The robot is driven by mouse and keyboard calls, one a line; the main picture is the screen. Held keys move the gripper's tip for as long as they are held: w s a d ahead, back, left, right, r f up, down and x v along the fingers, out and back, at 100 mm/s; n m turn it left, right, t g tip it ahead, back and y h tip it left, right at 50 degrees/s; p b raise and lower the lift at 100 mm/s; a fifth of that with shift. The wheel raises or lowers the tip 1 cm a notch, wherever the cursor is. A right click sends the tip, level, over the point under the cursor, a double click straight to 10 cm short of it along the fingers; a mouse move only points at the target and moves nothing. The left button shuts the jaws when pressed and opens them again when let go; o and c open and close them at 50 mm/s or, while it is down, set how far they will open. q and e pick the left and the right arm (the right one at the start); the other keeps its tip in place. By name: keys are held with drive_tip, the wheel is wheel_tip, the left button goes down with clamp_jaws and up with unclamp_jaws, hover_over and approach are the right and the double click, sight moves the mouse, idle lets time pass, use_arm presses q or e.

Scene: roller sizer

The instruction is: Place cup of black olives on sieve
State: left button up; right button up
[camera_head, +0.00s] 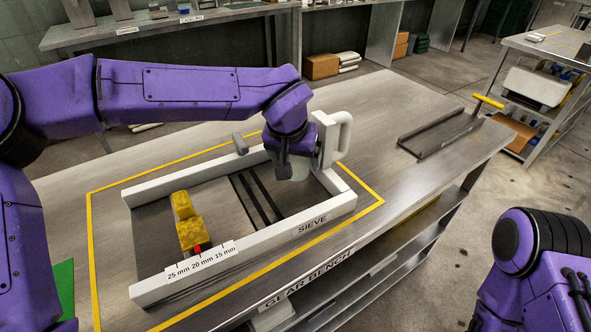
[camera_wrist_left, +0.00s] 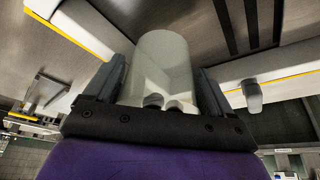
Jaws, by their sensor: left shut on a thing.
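The sieve (camera_head: 314,212) is a pale rectangular frame with a label, lying on the bench inside a yellow outline. My left gripper (camera_head: 286,158) is over the right part of the sieve, shut on a pale cup (camera_head: 291,171). In the left wrist view the cup (camera_wrist_left: 163,62) stands between the two fingers (camera_wrist_left: 160,88). A few small dark rounded pieces, perhaps olives, show at its near end. Whether the cup touches the deck I cannot tell. My right gripper is out of view.
A yellow block (camera_head: 187,219) with a red pointer stands by the millimetre scale (camera_head: 201,260). A grey knob (camera_head: 240,143) is at the back. A dark tray (camera_head: 440,133) lies right; bench between is clear.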

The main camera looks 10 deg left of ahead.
sight(295, 170)
use_arm(q)
drive_tip(key=shift+s+a, duration=0.1)
drive_tip(key=shift+s, duration=0.1)
drive_tip(key=shift+w+f, duration=0.1)
drive_tip(key=shift+f, duration=0.2)
drive_tip(key=x, duration=0.4)
drive_tip(key=shift+a+f+b, duration=0.1)
drive_tip(key=shift+f+b, duration=0.1)
drive_tip(key=shift+b, duration=0.2)
drive_tip(key=shift+s+r, duration=0.25)
drive_tip(key=shift+s, duration=0.1)
drive_tip(key=o, duration=1)
drive_tip(key=shift+w+f, duration=0.1)
drive_tip(key=shift+f, duration=0.2)
drive_tip(key=shift+r, duration=0.15)
drive_tip(key=p+v, duration=0.1)
drive_tip(key=v, duration=1.1)
drive_tip(key=shift+r+p, duration=0.1)
drive_tip(key=shift+p, duration=0.3)
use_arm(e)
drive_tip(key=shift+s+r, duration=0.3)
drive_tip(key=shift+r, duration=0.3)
